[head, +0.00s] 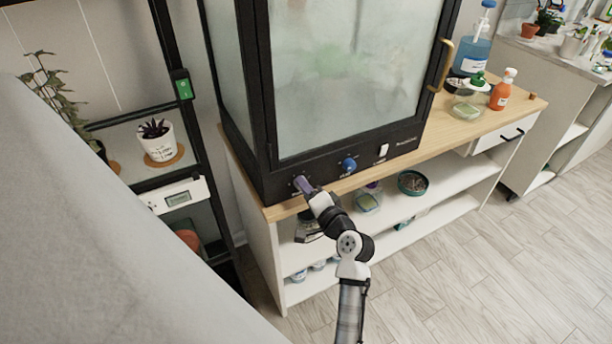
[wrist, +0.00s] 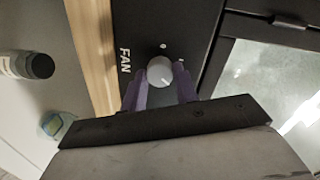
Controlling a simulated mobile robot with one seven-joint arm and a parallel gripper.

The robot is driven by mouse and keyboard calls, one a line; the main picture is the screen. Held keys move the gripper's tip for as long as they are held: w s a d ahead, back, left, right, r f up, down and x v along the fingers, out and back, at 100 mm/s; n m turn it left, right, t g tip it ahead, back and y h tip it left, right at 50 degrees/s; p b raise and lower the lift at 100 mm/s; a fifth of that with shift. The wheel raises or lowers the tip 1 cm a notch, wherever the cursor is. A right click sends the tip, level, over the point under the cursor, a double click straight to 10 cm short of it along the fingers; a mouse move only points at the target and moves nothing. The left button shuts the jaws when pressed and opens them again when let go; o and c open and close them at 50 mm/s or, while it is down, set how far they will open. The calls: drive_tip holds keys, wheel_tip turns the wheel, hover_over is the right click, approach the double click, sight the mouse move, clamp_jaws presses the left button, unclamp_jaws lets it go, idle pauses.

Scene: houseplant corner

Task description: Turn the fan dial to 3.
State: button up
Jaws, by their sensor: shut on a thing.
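The fan dial (wrist: 160,71) is a round, pale knob on the black front panel (wrist: 190,30) of the glass cabinet, beside the printed word FAN. In the wrist view my gripper (wrist: 160,84) has its two purple fingers on either side of the dial, shut on it. In the head view my gripper (head: 304,187) reaches the left end of the cabinet's lower panel and covers the dial. A few white marks show around the dial, but their numbers and the dial's setting cannot be read.
A blue knob (head: 349,165) and a white switch (head: 383,150) sit to the right on the same panel. The cabinet (head: 350,75) stands on a wooden-topped bench (head: 420,148), with jars on the shelf below. A spray bottle (head: 502,92) stands at its right.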

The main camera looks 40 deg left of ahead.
drive_tip(key=m+y+p, duration=0.1)
drive_tip(key=m+p, duration=0.4)
drive_tip(key=m, duration=0.5)
drive_tip(key=shift+p, duration=0.35)
drive_tip(key=shift+f, duration=0.1)
drive_tip(key=o, duration=1)
drive_tip(key=shift+c, duration=0.2)
drive_tip(key=shift+d, duration=0.15)
drive_tip(key=b+v, duration=0.3)
drive_tip(key=v, duration=1)
drive_tip(key=shift+d+b, duration=0.35)
